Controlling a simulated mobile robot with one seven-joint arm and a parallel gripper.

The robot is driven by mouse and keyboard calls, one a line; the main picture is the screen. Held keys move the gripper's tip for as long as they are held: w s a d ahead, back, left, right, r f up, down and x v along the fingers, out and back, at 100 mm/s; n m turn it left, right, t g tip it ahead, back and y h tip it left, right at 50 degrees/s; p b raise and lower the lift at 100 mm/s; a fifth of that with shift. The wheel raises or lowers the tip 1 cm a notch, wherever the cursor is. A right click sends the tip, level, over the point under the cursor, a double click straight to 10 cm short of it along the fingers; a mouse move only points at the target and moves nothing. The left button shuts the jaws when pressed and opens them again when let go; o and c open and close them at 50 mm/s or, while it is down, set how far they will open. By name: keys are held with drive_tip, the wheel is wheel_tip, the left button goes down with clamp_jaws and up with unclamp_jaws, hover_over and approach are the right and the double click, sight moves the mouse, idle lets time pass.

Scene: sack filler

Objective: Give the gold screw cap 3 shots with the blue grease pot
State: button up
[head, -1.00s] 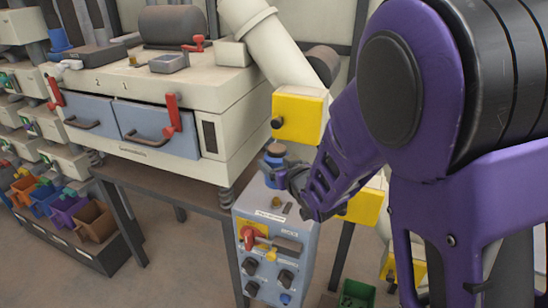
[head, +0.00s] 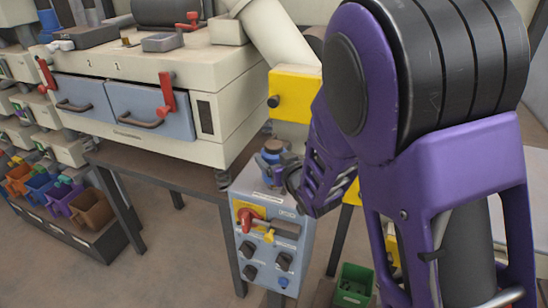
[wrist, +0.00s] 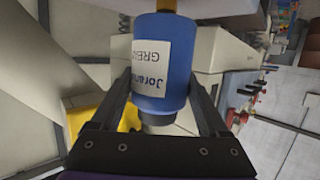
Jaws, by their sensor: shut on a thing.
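The blue grease pot (head: 268,160) is upright above the top of a grey-blue control box, between the fingers of my gripper (head: 286,177). In the wrist view the blue pot (wrist: 165,62) fills the space between both fingers, which are shut on it. Its white label is partly readable. A small gold-brown piece (wrist: 167,5) shows at its end, cut off by the frame edge; I cannot tell whether it belongs to the pot. I cannot clearly identify the gold screw cap. A tiny gold thing (head: 126,41) lies on the cream cabinet top.
A cream cabinet (head: 215,60) with blue drawers stands behind left. A yellow block (head: 294,92) hangs just behind my gripper. A green bin (head: 354,286) is on the floor.

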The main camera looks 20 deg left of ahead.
drive_tip(key=shift+f+b, duration=0.75)
drive_tip(key=shift+b, duration=0.2)
idle(0.5)
drive_tip(key=shift+r, duration=0.1)
drive_tip(key=shift+r+p, duration=0.35)
drive_tip(key=shift+r, duration=0.45)
drive_tip(key=shift+f+b, duration=0.95)
drive_tip(key=shift+b, duration=0.1)
idle(0.8)
drive_tip(key=shift+r, duration=0.25)
drive_tip(key=shift+r+p, duration=0.4)
drive_tip(key=shift+r, duration=0.3)
